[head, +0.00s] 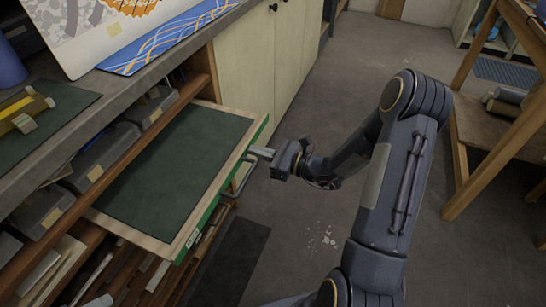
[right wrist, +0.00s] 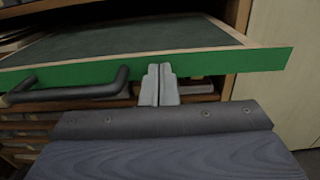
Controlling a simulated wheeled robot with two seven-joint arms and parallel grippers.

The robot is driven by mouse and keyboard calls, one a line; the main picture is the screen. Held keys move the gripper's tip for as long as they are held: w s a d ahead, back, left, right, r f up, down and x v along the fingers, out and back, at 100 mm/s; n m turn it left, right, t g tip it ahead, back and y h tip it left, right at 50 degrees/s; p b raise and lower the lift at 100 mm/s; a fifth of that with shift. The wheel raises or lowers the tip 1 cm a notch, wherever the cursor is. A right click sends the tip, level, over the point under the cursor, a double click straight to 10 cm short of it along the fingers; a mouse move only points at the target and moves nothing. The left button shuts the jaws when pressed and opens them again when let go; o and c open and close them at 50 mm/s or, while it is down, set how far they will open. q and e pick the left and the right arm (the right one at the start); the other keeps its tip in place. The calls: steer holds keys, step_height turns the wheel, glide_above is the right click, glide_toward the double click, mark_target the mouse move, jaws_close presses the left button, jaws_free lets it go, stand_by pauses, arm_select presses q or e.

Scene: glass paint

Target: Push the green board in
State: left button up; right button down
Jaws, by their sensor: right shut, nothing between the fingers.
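The green board (head: 172,165) is a pull-out board with a dark green top, a pale wooden rim and a bright green front edge. It sticks well out of the wooden cabinet in the head view. In the right wrist view its green front edge (right wrist: 207,63) crosses the picture, with a dark handle (right wrist: 75,92) on the left. My right gripper (head: 262,153) is shut and empty. Its fingertips (right wrist: 158,72) are at the green front edge, right of the handle; I cannot tell whether they touch it. My left gripper is not in view.
The cabinet has dark bins (head: 102,155) on a shelf beside the board and several slots below it. A blue patterned sheet (head: 165,40) lies on the counter above. A wooden table (head: 500,140) stands at the right. The floor (head: 310,220) between is open.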

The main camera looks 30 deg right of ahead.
mark_target(195, 132)
steer(key=b+x, duration=0.3)
steer(key=x, duration=1.7)
steer(key=shift+s+a+f, duration=0.1)
steer(key=shift+a, duration=0.2)
steer(key=shift+w+b, duration=0.3)
steer(key=shift+r, duration=0.3)
